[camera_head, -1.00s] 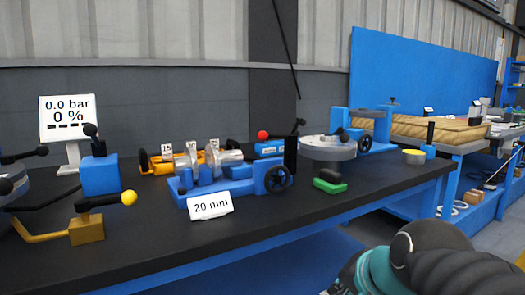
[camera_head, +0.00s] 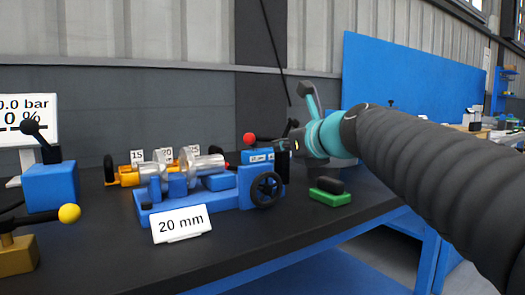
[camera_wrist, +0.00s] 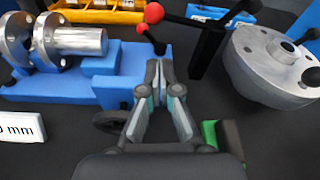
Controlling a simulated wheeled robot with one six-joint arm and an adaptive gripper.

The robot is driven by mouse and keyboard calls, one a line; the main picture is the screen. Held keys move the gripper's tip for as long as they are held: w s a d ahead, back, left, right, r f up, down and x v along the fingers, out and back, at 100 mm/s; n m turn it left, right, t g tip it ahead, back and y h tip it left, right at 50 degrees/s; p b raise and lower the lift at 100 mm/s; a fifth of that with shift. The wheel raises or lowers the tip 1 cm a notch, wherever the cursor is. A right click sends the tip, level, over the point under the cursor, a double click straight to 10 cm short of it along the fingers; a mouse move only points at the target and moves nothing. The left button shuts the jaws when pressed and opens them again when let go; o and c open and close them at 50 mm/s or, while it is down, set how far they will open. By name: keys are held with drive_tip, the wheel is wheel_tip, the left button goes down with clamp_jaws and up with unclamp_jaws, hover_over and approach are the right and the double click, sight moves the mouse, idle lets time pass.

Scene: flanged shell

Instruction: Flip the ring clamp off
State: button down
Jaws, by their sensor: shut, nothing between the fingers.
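No part is labelled as the ring clamp, so I cannot tell for sure which it is. A red-knobbed lever (camera_head: 249,139) sticks out at the back right of the blue flange fixture (camera_head: 205,200). In the wrist view two red knobs show, an upper red knob (camera_wrist: 153,12) and a lower red knob (camera_wrist: 142,29), both beyond my fingertips. My gripper (camera_wrist: 163,70) is shut and empty, over the right end of the fixture. A clear gap to the knobs cannot be judged. In the head view my wrist hides the round grey plate, which shows in the wrist view (camera_wrist: 265,80).
A black post (camera_wrist: 205,50) stands just right of my fingers. A black handwheel (camera_head: 266,188) is on the fixture's end. A green block with a black top (camera_head: 330,190) sits right of it. A 20 mm sign (camera_head: 180,224) stands in front.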

drive_tip(key=shift+s+a, duration=0.1)
drive_tip(key=shift+a, duration=0.2)
drive_tip(key=x, duration=0.9)
drive_tip(key=shift+w+a+f+b, duration=0.2)
drive_tip(key=shift+w+b, duration=0.1)
drive_tip(key=shift+w, duration=0.1)
